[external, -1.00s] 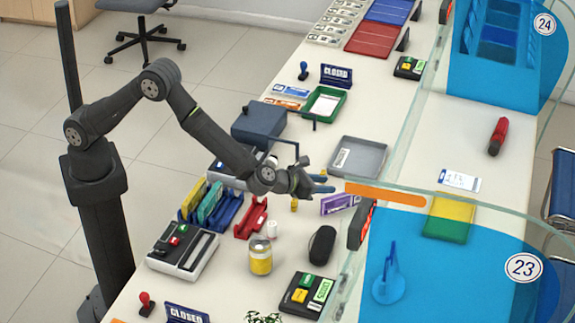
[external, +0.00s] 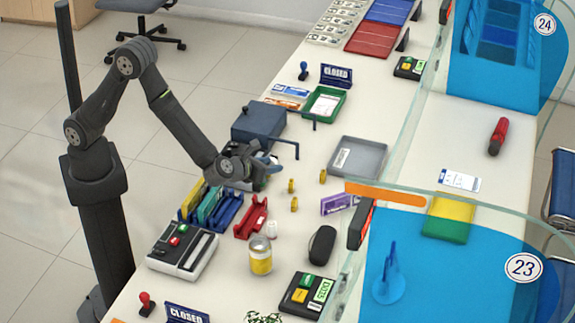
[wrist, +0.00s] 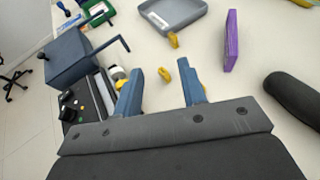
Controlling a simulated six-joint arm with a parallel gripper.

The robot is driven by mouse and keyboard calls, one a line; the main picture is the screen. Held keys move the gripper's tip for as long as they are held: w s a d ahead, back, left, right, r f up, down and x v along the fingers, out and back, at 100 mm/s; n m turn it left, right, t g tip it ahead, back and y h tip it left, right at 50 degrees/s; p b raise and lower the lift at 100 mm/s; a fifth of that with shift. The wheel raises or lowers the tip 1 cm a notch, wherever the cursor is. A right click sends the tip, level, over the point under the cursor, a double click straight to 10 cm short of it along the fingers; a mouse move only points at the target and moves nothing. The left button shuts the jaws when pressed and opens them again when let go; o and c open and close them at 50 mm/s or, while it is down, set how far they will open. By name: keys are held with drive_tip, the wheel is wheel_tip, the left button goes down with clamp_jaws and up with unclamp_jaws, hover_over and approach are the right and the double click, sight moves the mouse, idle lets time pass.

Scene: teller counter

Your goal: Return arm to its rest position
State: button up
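My arm is raised and folded over the left side of the counter. My gripper (external: 270,160) hangs in front of the dark blue box with a crank (external: 258,122). In the wrist view my gripper (wrist: 160,82) has its two blue fingers spread apart, with nothing held between them. A small yellow piece (wrist: 165,75) shows past the fingertips, apart from them; it appears to lie on the counter. The external view shows small yellow pieces (external: 294,204) standing on the counter right of the gripper. The task names no other object.
A grey tray (external: 357,160), purple box (external: 338,204) and black case (external: 321,245) lie to the right. Blue and red racks (external: 250,218), a jar (external: 260,256) and a keypad machine (external: 182,250) stand nearer. A glass screen edges the counter. Open floor lies left.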

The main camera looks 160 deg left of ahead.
drive_tip(key=s+a+f, duration=0.7)
drive_tip(key=s+a, duration=0.1)
drive_tip(key=shift+s+a+f+g, duration=0.15)
drive_tip(key=shift+s+a+g, duration=0.05)
drive_tip(key=shift+s+g, duration=0.1)
drive_tip(key=shift+o, duration=1.1)
